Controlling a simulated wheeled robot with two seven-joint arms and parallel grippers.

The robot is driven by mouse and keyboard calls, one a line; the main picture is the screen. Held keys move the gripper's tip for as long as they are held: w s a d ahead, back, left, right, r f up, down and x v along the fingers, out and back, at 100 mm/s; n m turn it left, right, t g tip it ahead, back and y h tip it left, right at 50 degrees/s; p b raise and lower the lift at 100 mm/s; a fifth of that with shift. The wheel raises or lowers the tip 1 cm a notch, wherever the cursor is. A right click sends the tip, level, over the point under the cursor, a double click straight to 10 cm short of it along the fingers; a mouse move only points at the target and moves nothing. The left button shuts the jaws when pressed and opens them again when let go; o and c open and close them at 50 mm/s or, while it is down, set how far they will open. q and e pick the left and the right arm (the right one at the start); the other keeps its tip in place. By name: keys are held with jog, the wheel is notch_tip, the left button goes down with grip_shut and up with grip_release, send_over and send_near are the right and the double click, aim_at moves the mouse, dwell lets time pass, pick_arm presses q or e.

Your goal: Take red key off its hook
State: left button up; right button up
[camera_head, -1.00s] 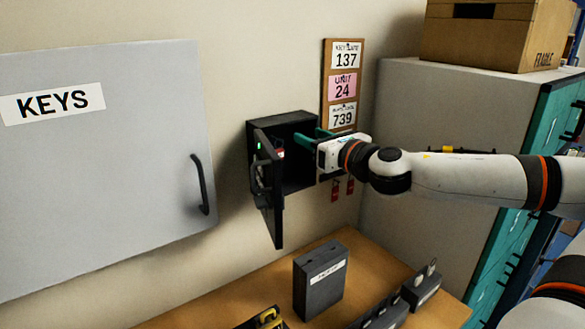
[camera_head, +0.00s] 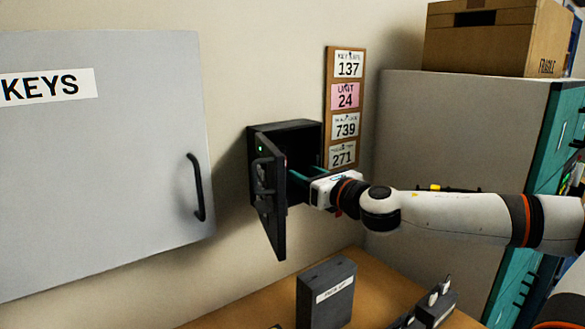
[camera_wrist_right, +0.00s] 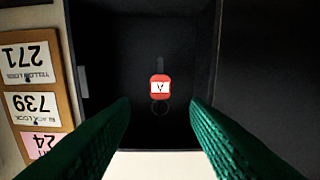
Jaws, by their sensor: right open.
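The red key (camera_wrist_right: 160,86) hangs inside the small dark wall box (camera_head: 309,147), in the right wrist view. It has a red tag with a white label, and a ring shows just below the tag. My right gripper (camera_wrist_right: 160,125) is open, with its green fingers on either side of the space in front of the key and nothing between them. In the head view the right gripper (camera_head: 300,178) is at the mouth of the box, beside its open door (camera_head: 268,195). The key is hidden there. My left gripper is not in view.
A board with number cards (camera_head: 331,98) hangs right of the box. A large grey KEYS cabinet (camera_head: 120,170) is at left. Below, a dark case (camera_head: 325,295) stands on the wooden table (camera_head: 255,308). A grey cabinet (camera_head: 450,130) stands at right.

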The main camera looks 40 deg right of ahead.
jog(key=w+p, duration=0.6)
jog(key=w, duration=0.2)
jog(key=shift+w+d+p, duration=0.35)
jog(key=shift+d, duration=0.1)
dwell(0.4)
jog(key=c, duration=0.7)
jog(key=shift+o, duration=0.2)
jog(key=shift+s+r+p, duration=0.1)
jog(key=shift+r+p, duration=0.05)
jog(key=shift+p, duration=0.2)
jog(key=shift+s+r+p, duration=0.15)
jog(key=shift+r+p, duration=0.2)
